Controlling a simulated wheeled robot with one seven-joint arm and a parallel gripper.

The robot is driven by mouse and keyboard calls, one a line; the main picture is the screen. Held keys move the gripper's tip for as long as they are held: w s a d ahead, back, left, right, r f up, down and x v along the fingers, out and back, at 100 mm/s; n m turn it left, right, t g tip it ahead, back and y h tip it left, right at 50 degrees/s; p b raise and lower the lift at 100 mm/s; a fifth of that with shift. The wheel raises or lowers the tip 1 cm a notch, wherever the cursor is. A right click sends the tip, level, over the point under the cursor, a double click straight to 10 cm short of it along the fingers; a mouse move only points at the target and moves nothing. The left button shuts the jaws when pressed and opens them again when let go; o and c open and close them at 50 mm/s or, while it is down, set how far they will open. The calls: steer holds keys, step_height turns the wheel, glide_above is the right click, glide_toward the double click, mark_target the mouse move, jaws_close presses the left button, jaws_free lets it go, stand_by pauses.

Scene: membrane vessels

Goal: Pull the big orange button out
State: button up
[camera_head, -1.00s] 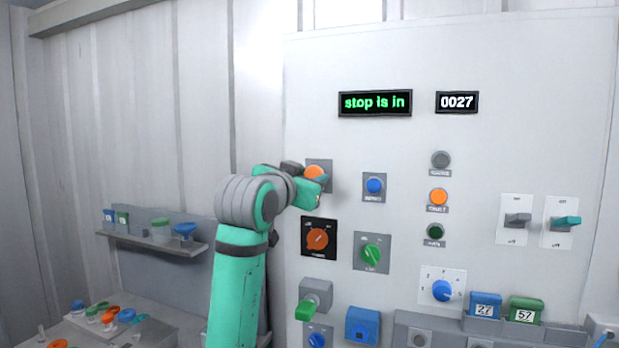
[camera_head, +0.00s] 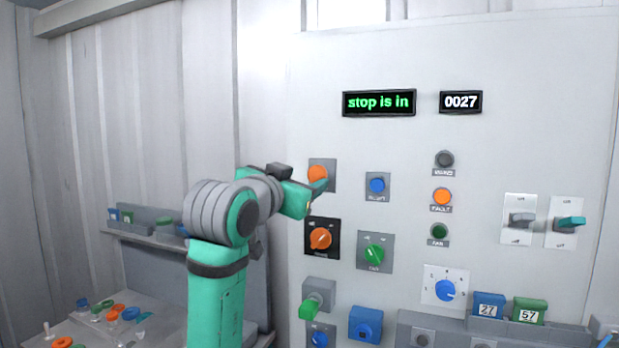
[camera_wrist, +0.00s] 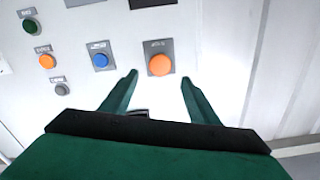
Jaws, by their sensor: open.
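The big orange button (camera_head: 317,173) sits on a grey square plate at the upper left of the white panel. In the wrist view the orange button (camera_wrist: 160,65) shows whole, just beyond and between the fingertips. My gripper (camera_wrist: 158,76) is open and empty, one green finger to each side of the button's line. I cannot tell whether a finger touches the button. The display (camera_head: 379,102) reads "stop is in".
A blue button (camera_head: 377,185) is just right of the orange one. An orange rotary knob (camera_head: 320,238) and a green knob (camera_head: 374,254) are below. A counter (camera_head: 461,102) reads 0027. A shelf (camera_head: 150,236) with small items is at left.

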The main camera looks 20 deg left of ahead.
steer(key=s, duration=0.5)
steer(key=shift+w, duration=0.1)
stand_by(0.3)
